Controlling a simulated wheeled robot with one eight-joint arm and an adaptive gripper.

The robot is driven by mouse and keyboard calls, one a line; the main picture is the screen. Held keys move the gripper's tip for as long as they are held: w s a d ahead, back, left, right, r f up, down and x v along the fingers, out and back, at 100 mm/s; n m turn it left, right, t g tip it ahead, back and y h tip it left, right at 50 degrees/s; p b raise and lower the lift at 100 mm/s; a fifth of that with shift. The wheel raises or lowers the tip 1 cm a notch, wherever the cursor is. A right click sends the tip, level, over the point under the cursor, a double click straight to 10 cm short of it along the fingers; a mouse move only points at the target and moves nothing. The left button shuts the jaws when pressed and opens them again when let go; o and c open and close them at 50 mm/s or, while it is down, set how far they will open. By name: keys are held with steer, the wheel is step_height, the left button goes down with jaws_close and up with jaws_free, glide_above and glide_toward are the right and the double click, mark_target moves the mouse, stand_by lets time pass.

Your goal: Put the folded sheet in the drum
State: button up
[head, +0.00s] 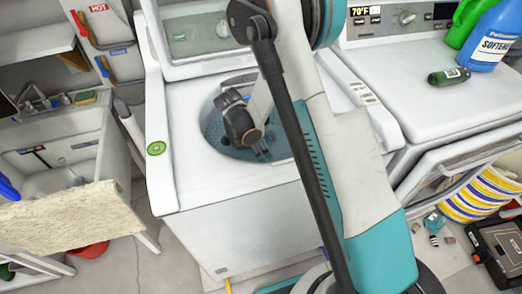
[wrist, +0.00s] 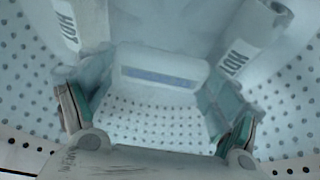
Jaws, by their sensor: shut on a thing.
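The drum (head: 216,133) is the perforated tub of the open top-load washer. Its dotted wall also fills the wrist view (wrist: 290,95). My gripper (head: 264,155) reaches down through the washer's opening, inside the rim. The sheet is hard to make out there. A pale block with a blue band (wrist: 160,78) shows between and beyond the fingers, and I cannot tell whether it is the sheet. My arm hides part of the opening in the head view.
The washer lid (head: 185,35) stands open at the back. A sink (head: 60,150) with a cream shaggy cloth (head: 75,220) in front is at left.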

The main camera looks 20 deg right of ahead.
steer(key=shift+f, duration=0.65)
steer(key=shift+f, duration=0.1)
steer(key=shift+f+b, duration=0.35)
steer(key=shift+b, duration=0.05)
steer(key=shift+f, duration=0.15)
steer(key=o, duration=0.6)
steer(key=shift+o, duration=0.2)
